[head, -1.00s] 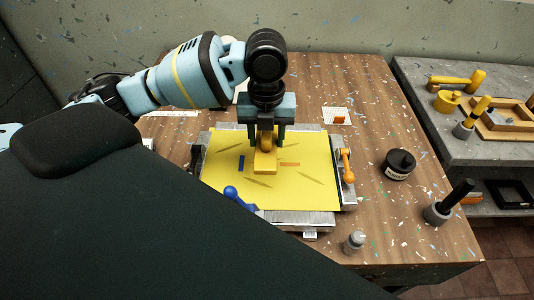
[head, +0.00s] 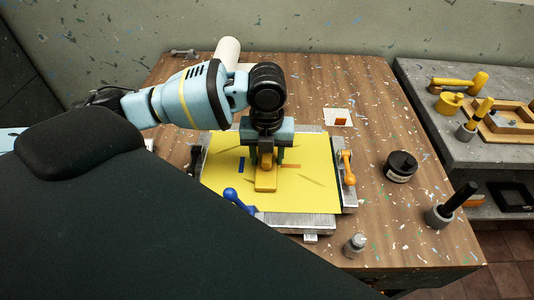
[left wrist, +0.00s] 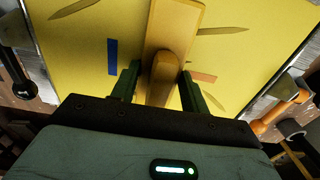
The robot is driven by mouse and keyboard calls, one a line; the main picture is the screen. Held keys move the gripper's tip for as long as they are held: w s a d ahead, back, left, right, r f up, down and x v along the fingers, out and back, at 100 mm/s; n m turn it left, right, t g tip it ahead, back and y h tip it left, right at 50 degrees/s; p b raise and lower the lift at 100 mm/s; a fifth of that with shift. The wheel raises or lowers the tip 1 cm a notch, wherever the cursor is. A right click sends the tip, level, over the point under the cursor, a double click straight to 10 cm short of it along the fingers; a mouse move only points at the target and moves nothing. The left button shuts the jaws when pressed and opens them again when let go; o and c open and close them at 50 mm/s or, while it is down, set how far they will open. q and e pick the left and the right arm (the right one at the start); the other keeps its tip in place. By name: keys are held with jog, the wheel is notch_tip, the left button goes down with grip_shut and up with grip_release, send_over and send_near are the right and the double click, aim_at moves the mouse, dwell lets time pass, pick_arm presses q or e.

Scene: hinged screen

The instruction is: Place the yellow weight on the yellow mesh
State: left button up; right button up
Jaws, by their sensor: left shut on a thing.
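The yellow mesh (head: 312,192) is stretched in a grey metal frame on the wooden table. It has several dark slit-like marks, a blue strip (head: 241,165) and an orange strip (head: 291,166). My left gripper (head: 266,158) points down over it and is shut on the yellow weight (head: 266,184) by its upright grip. The left wrist view shows the weight (left wrist: 176,20) between the green fingers, with the blue strip to its left and the orange strip to its right. I cannot tell whether the weight touches the mesh. My right gripper is not in view.
A blue-handled clamp (head: 238,199) is at the frame's front left, and an orange-handled clamp (head: 348,170) at its right. A black jar (head: 400,166), a dark-handled tool (head: 452,204) and a small grey weight (head: 354,245) stand to the right. A white roll (head: 228,52) lies behind.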

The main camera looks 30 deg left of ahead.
pick_arm(q)
jog(key=o, duration=1.3)
jog(key=shift+f, duration=0.1)
jog(key=shift+o, duration=0.2)
notch_tip(320, 180, up, 12)
jog(key=shift+p, duration=0.4)
